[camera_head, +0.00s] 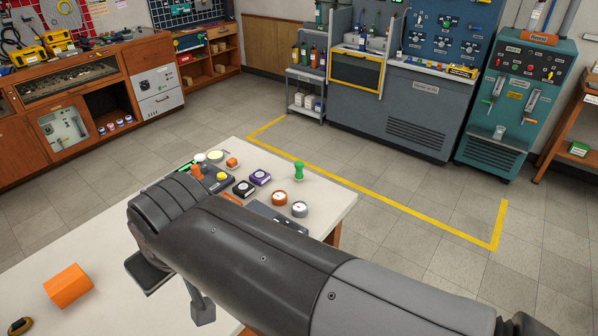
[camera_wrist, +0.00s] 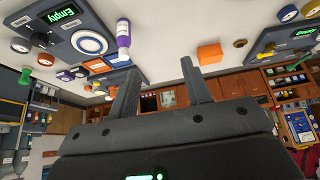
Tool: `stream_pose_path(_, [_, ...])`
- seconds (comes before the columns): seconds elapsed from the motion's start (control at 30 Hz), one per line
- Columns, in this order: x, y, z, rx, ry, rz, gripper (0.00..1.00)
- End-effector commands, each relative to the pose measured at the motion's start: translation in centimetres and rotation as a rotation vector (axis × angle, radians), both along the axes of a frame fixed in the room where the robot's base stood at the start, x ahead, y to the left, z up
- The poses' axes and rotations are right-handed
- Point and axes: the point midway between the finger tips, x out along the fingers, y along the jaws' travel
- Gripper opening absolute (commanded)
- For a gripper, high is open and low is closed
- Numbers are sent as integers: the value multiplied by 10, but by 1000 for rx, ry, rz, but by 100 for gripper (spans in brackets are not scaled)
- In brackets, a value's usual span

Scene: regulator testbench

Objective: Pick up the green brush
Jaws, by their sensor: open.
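A small green object (camera_head: 299,171) stands upright near the far right edge of the white table in the head view. It is the only thing there that could be the green brush; I cannot make out bristles. It also shows upside down at the left of the wrist view (camera_wrist: 25,75), well away from my fingers. My gripper (camera_wrist: 160,68) is open, with nothing between its two fingers. In the head view my arm crosses over the table and hides part of it.
A purple-labelled bottle (camera_wrist: 123,40) stands near my fingers. Grey test benches (camera_head: 420,110) stand beyond a yellow floor line (camera_head: 400,214).

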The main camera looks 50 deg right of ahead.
Motion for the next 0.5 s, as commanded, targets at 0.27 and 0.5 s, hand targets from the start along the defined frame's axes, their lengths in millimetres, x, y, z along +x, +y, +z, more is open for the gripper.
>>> stream_pose_path(0.27, [0, 0, 0, 0, 0, 0, 53])
stream_pose_path(0.5, [7, -4, 3, -6, 4, -9, 53])
